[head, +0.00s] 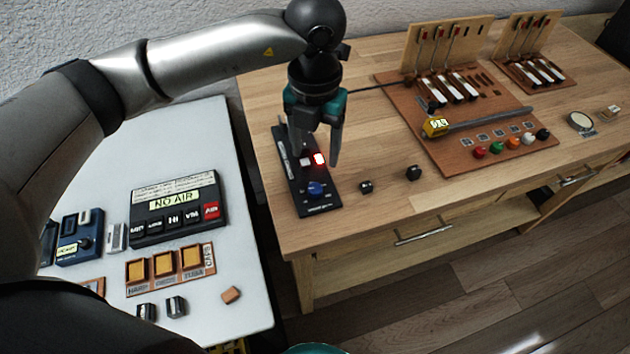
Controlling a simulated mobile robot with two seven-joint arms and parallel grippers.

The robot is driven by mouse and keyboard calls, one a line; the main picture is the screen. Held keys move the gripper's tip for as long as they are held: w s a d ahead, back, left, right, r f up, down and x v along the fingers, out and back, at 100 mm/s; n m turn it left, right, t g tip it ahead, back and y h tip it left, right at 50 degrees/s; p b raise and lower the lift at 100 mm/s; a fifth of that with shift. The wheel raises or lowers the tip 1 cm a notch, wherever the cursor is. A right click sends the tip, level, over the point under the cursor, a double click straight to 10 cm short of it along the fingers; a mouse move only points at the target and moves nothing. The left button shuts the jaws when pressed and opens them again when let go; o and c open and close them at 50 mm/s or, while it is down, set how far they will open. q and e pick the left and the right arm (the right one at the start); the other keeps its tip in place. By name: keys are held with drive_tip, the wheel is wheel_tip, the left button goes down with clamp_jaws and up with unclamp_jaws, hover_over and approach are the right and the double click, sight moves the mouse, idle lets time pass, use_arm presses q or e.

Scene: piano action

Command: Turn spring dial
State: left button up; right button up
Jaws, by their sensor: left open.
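A narrow black control panel (307,193) lies near the left edge of the wooden bench. I cannot tell from any readable label whether the blue dial is the spring dial. My left gripper (319,158) points down over the middle of the panel, its fingers apart and nothing between them. It is beyond the blue dial and apart from it. My right gripper is not in view.
A brown board (500,150) with key levers and coloured knobs lies on the bench, with a yellow tagged tool (435,127) on it. Two small black blocks (366,187) stand right of the panel. A white table (100,180) at left holds a "NO AIR" box (180,230).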

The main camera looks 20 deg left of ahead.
sight(315, 188)
use_arm(q)
wheel_tip(315, 188, down, 10)
drive_tip(key=shift+f+b, duration=0.2)
drive_tip(key=shift+b, duration=0.25)
clamp_jaws()
idle(0.4)
